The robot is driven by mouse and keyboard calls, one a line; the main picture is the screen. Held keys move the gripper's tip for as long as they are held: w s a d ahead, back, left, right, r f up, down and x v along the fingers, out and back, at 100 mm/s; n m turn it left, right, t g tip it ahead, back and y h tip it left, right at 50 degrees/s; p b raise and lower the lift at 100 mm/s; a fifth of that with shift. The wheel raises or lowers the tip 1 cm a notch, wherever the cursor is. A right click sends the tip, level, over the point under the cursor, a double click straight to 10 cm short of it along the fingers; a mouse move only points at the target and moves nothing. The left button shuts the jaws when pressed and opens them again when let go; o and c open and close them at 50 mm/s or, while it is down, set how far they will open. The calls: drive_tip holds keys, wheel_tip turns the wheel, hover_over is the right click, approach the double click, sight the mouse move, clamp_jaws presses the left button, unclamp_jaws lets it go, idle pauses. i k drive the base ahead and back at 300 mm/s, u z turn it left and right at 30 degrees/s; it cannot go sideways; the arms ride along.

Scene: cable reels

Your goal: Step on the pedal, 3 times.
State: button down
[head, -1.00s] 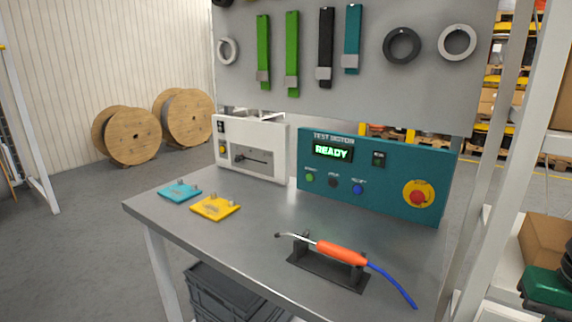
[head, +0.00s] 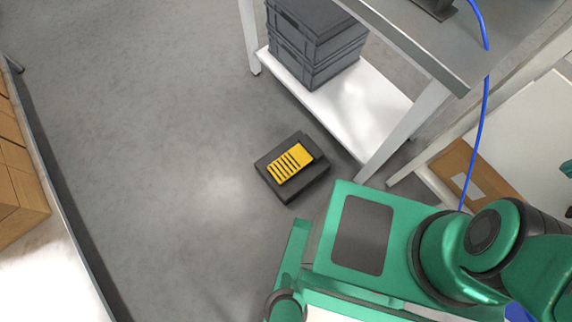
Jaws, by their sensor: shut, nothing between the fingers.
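The pedal (head: 289,164) is yellow with dark stripes and sits on a dark box-shaped base (head: 283,192) on the grey floor, near the middle of the head view. It stands just in front of the workbench's lower shelf, to the left of the front leg. Nothing is touching the pedal. My gripper is not in view; only green parts of my own body and arm show at the bottom right, a little below the pedal.
The workbench's white lower shelf (head: 365,105) holds grey stacked crates (head: 315,45). A blue cable (head: 481,110) hangs down at the right, near a cardboard box (head: 470,175). Boxes (head: 20,200) stand at the left edge. The floor left of the pedal is clear.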

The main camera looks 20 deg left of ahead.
sight(285, 166)
drive_tip(key=u, duration=0.1)
drive_tip(key=k, duration=0.15)
drive_tip(key=u, duration=2.35)
drive_tip(key=k, duration=0.8)
drive_tip(key=z, duration=1.1)
drive_tip(key=i, duration=1)
drive_tip(key=u, duration=0.05)
